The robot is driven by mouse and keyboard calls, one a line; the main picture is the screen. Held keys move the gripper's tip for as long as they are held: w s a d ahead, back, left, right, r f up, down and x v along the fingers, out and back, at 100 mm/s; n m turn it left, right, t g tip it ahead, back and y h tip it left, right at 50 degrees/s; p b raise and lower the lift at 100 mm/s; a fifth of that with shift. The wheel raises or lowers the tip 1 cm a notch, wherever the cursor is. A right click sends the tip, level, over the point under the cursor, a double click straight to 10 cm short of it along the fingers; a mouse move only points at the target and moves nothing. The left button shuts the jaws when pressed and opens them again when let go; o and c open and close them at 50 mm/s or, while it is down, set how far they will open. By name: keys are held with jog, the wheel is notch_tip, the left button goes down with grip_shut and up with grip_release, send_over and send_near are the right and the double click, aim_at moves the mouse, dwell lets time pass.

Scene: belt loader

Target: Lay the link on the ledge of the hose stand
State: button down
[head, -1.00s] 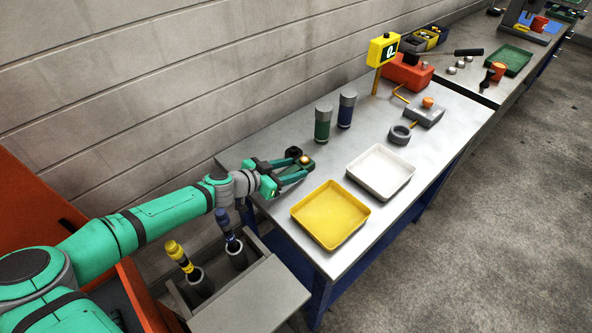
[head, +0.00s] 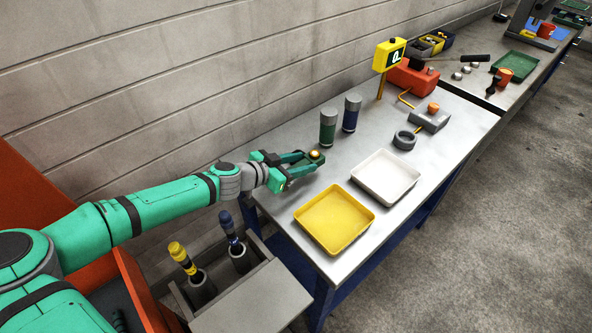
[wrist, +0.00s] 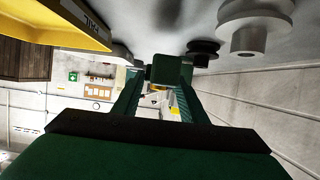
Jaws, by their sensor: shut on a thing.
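My gripper (head: 303,162) is at the near left part of the bench, close to the wall side. It is shut on a small dark green piece with a brass-coloured knob (head: 315,154), which I take to be the link. In the wrist view a dark green block (wrist: 171,70) sits between the fingertips. The fingers hide part of it, and I cannot tell how far it is from the bench top. I cannot make out with certainty which thing is the hose stand, nor its ledge.
A yellow tray (head: 334,247) and a white tray (head: 386,151) lie right of my gripper. Green (head: 328,128) and blue (head: 351,113) canisters stand behind it.

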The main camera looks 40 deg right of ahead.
jog(key=s+d+r, duration=0.6)
jog(key=s+r, duration=0.2)
jog(key=s, duration=0.2)
jog(key=shift+s+d, duration=0.25)
jog(key=shift+d, duration=0.15)
